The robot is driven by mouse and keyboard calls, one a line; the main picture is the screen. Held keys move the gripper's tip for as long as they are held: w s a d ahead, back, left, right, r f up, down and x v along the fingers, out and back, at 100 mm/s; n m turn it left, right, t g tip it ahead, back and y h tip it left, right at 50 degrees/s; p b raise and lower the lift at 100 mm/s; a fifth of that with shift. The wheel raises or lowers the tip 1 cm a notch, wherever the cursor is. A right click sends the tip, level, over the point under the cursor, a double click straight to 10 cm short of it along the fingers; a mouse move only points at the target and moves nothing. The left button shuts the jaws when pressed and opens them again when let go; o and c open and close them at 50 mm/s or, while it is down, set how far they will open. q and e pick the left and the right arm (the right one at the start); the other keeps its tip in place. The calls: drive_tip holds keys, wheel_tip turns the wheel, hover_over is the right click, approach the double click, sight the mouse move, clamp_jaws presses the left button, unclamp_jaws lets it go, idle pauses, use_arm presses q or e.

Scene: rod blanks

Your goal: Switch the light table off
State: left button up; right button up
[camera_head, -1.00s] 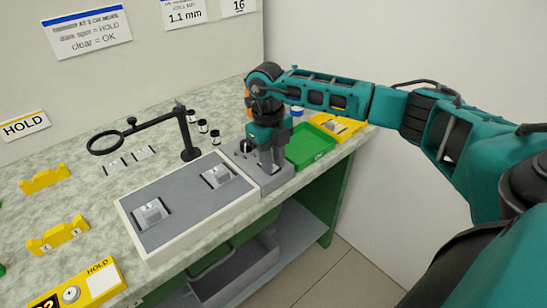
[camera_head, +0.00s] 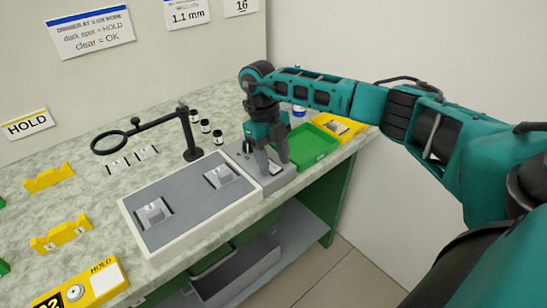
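The light table (camera_head: 188,215) is a flat box with a white frame and a grey top; the top looks dull grey, with no visible glow. Two small clear-grey pieces sit on it, one (camera_head: 153,212) at the front left and one (camera_head: 220,176) at the back right. A grey control box (camera_head: 242,158) adjoins its right end. My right gripper (camera_head: 274,168) points down over this box, its two dark fingers apart with a small gap between them. The switch is hard to make out; the fingers hide part of the box top. My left gripper is out of view.
A magnifier on a black stand (camera_head: 190,140) stands behind the light table. A green tray (camera_head: 313,146) and a yellow tray (camera_head: 341,126) lie to the right of the gripper. Yellow holders (camera_head: 62,235) and a HOLD box (camera_head: 85,284) are at the left.

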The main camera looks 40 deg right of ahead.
drive_tip(key=v, duration=1.3)
drive_tip(key=shift+f, duration=0.1)
